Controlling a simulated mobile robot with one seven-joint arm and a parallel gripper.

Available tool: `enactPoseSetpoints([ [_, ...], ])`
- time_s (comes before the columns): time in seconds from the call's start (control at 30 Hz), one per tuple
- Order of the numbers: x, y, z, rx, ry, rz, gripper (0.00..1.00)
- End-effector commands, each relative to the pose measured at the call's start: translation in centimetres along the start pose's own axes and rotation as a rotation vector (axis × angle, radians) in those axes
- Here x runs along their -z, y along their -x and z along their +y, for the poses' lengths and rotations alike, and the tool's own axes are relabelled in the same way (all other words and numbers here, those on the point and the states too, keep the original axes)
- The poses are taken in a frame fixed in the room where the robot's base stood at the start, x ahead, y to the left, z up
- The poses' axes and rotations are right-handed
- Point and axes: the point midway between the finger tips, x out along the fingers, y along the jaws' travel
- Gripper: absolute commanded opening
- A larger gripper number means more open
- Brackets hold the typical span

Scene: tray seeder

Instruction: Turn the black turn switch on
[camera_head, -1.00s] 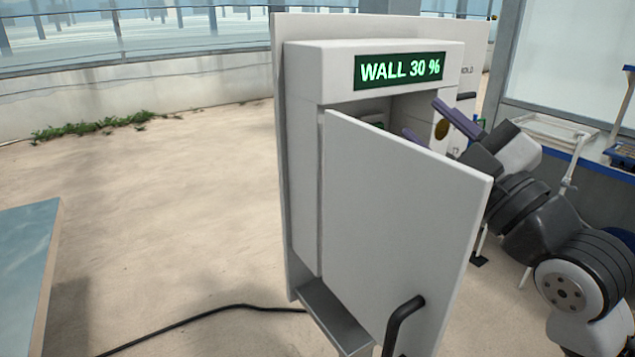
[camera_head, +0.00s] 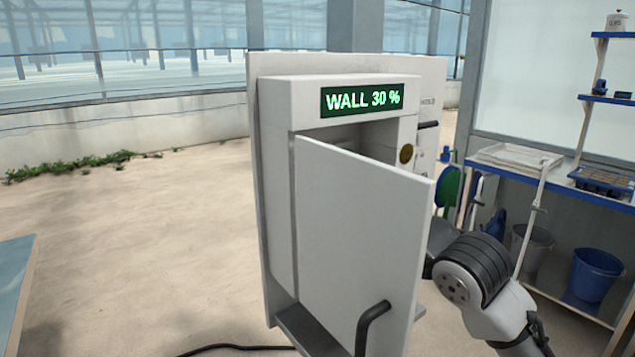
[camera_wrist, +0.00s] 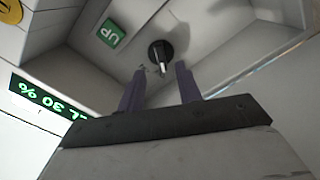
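The black turn switch (camera_wrist: 160,52) shows in the wrist view on the pale inner wall of the cabinet. It is a round knob with a light pointer mark on it. My gripper (camera_wrist: 161,68) is open, its two purple fingers apart and pointing at the switch. The fingertips are close to the switch, one to each side of it in the picture; I cannot tell whether they touch it. In the head view the half-open cabinet door hides my gripper and the switch.
The grey cabinet (camera_head: 277,185) has a green display (camera_head: 362,98) reading "WALL 30 %". Its door (camera_head: 360,235) stands open with a black handle (camera_head: 370,325). In the wrist view a green "UP" label (camera_wrist: 111,33) is beside the switch.

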Motion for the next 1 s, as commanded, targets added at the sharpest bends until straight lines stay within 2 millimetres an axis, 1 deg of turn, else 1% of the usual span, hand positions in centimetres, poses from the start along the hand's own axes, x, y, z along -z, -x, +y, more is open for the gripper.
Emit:
enactPoseSetpoints([
  [0.03, 0.3, -1.2, 0.2, 0.004, 0.000, 0.002, 0.35],
  [0.1, 0.3, -2.6, 0.2, 0.003, 0.000, 0.003, 0.35],
  [0.2, 0.2, -4.3, 0.1, 0.002, 0.001, 0.003, 0.35],
  [0.3, 0.1, -5.5, 0.1, 0.001, -0.001, 0.002, 0.35],
  [0.4, 0.1, -6.3, 0.1, 0.000, 0.000, 0.002, 0.35],
  [0.5, 0.1, -6.7, 0.0, 0.000, 0.000, 0.002, 0.35],
  [0.77, 0.0, -6.8, 0.0, -0.001, 0.001, 0.001, 0.35],
  [1.0, 0.1, -6.7, 0.0, -0.001, 0.000, 0.001, 0.03],
])
